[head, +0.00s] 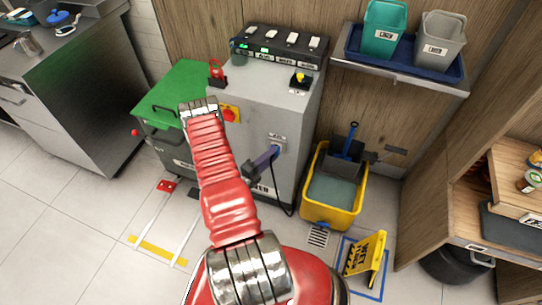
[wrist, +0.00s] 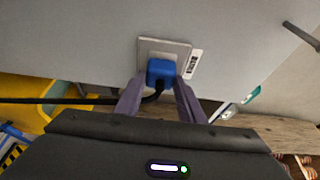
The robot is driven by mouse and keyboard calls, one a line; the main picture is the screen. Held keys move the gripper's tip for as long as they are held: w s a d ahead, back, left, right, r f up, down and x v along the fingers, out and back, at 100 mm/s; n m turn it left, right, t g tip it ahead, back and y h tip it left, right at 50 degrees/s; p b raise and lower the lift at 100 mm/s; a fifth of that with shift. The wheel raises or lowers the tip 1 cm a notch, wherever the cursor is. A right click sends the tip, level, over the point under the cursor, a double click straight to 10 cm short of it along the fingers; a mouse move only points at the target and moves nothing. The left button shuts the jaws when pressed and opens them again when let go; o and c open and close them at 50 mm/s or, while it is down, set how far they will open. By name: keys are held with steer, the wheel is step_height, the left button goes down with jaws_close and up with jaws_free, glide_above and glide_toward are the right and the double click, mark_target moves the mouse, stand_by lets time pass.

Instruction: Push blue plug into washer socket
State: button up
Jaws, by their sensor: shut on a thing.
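The blue plug (wrist: 160,72) sits in front of the square socket plate (wrist: 178,48) on the grey washer (wrist: 80,40), and a black cable runs from it to the left in the wrist view. My gripper (wrist: 158,86) is shut on the plug, one purple-grey finger on each side. The plug overlaps the plate; how deep it sits cannot be told. In the head view my gripper (head: 271,154) is at the washer's (head: 258,110) front face, and the plug there is only a small blue patch. The cable hangs in a loop toward the floor.
A yellow mop bucket (head: 330,212) stands right of the washer, with a yellow floor sign (head: 367,254) in front. A green-topped cart (head: 168,97) is to the left. A shelf with two bins (head: 384,30) hangs at upper right. Floor at left is mostly clear.

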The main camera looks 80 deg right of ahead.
steer(key=shift+d, duration=0.4)
steer(key=o, duration=1.1)
steer(key=shift+c, duration=0.2)
steer(key=v, duration=1.3)
steer(key=shift+a, duration=0.35)
steer(key=shift+w+f, duration=0.1)
steer(key=shift+w, duration=0.05)
